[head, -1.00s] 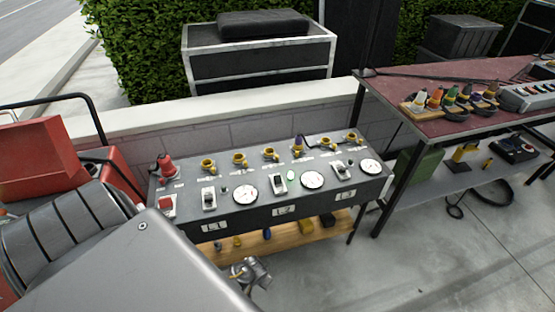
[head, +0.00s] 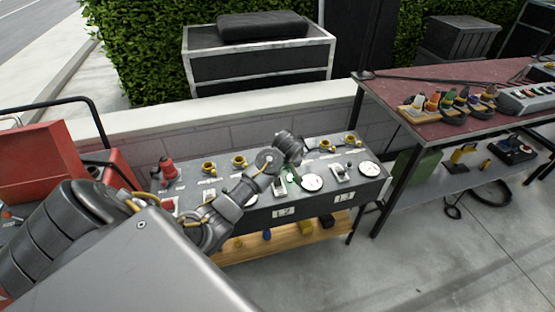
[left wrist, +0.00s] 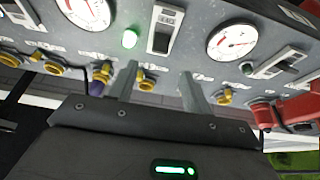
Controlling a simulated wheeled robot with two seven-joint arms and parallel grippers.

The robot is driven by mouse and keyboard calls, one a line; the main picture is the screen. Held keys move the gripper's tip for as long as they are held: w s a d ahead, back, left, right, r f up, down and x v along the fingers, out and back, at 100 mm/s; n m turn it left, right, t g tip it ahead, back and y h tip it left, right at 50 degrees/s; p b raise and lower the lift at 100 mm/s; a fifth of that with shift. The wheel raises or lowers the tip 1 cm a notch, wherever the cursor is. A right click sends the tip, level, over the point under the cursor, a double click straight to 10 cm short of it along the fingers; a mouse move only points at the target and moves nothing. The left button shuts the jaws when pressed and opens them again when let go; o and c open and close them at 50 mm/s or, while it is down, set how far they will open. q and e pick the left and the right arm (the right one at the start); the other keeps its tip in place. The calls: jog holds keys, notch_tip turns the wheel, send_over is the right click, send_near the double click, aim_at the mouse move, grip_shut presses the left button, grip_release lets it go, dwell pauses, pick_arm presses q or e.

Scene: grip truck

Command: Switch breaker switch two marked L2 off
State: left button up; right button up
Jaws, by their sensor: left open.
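The breaker panel (head: 335,210) is a long dark box with labels L2 and L3 showing on its front; the L1 label is hidden behind my left arm. The L2 switch (head: 280,184) is a dark toggle on a light plate, with a lit green lamp (head: 291,175) beside it. In the left wrist view, which is turned upside down, the L2 switch (left wrist: 162,36) and glowing green lamp (left wrist: 130,39) lie just past the fingertips. My left gripper (head: 291,162) hovers over the L2 section; its two fingers (left wrist: 158,75) are apart and empty. My right gripper is not in view.
Round gauges (head: 312,182) flank the switches. A row of yellow connectors (head: 238,161) and a red plug (head: 168,170) stand along the panel's back. A maroon-topped table (head: 400,90) with plugs is at right. Open pavement lies in front.

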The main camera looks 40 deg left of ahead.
aim_at(278, 181)
pick_arm(q)
jog(key=x, duration=0.9)
jog(key=shift+f, duration=0.15)
jog(key=c, duration=1)
